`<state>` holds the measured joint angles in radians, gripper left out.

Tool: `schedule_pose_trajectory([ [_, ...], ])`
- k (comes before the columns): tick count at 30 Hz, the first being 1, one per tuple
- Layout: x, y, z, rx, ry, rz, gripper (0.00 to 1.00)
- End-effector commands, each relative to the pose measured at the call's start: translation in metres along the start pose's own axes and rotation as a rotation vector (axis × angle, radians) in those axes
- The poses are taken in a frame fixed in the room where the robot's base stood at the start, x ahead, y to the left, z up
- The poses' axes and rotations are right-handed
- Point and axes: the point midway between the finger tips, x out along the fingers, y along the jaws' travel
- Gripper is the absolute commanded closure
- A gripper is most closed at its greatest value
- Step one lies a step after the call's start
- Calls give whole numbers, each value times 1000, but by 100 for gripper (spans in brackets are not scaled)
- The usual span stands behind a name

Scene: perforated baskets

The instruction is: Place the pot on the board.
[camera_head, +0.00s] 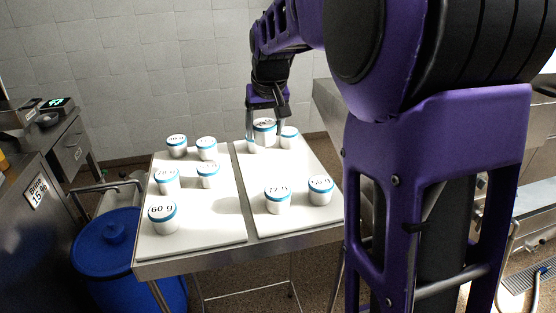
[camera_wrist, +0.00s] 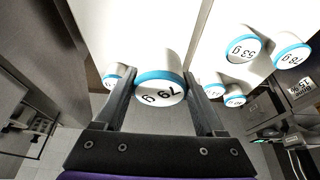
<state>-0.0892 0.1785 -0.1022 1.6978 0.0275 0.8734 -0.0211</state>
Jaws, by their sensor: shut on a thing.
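My gripper (camera_head: 265,124) is shut on a white pot (camera_head: 264,131) with a blue band and white lid. The held pot is upright at the far end of the right board (camera_head: 247,187); whether it touches the board is unclear. In the wrist view the pot (camera_wrist: 161,88) sits between both fingers (camera_wrist: 162,98), its lid showing what looks like 79. Another pot (camera_head: 289,138) stands close to its right. The front of the right board carries a 72 g pot (camera_head: 277,200) and another pot (camera_head: 320,191).
The left board (camera_head: 213,222) holds several similar pots, including a 60 g pot (camera_head: 163,219) at its front. A blue bin (camera_head: 103,245) stands left of the table. The middle of the right board is clear.

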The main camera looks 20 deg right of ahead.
Motion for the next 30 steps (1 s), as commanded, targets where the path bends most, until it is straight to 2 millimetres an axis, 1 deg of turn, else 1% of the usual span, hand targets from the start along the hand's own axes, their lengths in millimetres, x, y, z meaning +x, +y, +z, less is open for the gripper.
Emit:
schedule_pose_trajectory([
  [3,1,0,0,0,0,0,95],
  [5,5,0,3,0,-2,0,95],
  [12,46,0,20,0,-4,0,95],
  [20,66,0,28,0,-2,0,95],
  [25,89,0,37,0,-3,0,95],
  [27,93,0,39,0,-1,0,95],
  [30,92,0,38,0,1,0,95],
])
